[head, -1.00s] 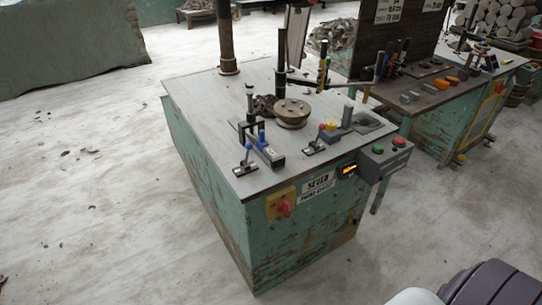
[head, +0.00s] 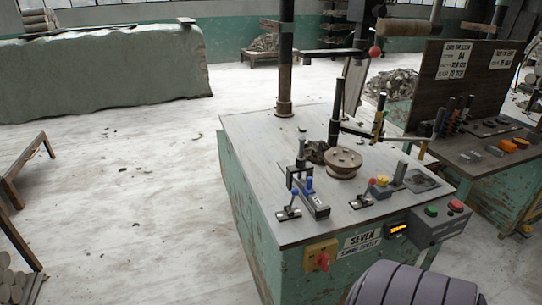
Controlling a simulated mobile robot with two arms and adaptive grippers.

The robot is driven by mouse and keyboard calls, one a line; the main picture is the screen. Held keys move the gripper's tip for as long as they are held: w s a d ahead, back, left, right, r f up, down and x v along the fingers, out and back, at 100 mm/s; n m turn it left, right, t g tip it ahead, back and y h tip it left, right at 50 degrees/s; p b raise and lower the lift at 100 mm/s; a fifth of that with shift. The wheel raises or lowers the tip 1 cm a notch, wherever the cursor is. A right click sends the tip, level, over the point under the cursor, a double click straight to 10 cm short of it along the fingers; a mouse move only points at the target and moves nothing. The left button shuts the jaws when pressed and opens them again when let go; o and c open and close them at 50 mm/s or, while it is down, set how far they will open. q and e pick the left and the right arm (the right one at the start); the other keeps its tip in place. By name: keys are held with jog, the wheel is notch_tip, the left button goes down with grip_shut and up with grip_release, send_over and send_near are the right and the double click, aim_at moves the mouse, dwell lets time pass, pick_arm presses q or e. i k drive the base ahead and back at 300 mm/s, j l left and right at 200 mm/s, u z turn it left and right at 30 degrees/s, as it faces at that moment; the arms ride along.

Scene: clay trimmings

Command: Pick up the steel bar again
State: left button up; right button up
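I cannot tell for sure which thing is the steel bar. Neither of my grippers is in view.
A second bench (head: 480,165) with upright tools and small blocks stands at the right. A control box (head: 440,222) juts from the front bench's right corner. A large grey-green block (head: 105,68) stands at the back left. The floor (head: 130,185) left of the bench is mostly clear.

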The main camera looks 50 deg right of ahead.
aim_at(314, 201)
jog(key=k+l+u, duration=0.15)
jog(key=l+u, duration=0.15)
jog(key=l, duration=0.2)
jog(key=k+l+u, duration=0.25)
jog(key=l, duration=0.2)
jog(key=k+l+u, duration=0.3)
jog(key=l, duration=0.15)
jog(key=k+l+u, duration=0.25)
jog(key=l, duration=0.15)
jog(key=i, duration=0.1)
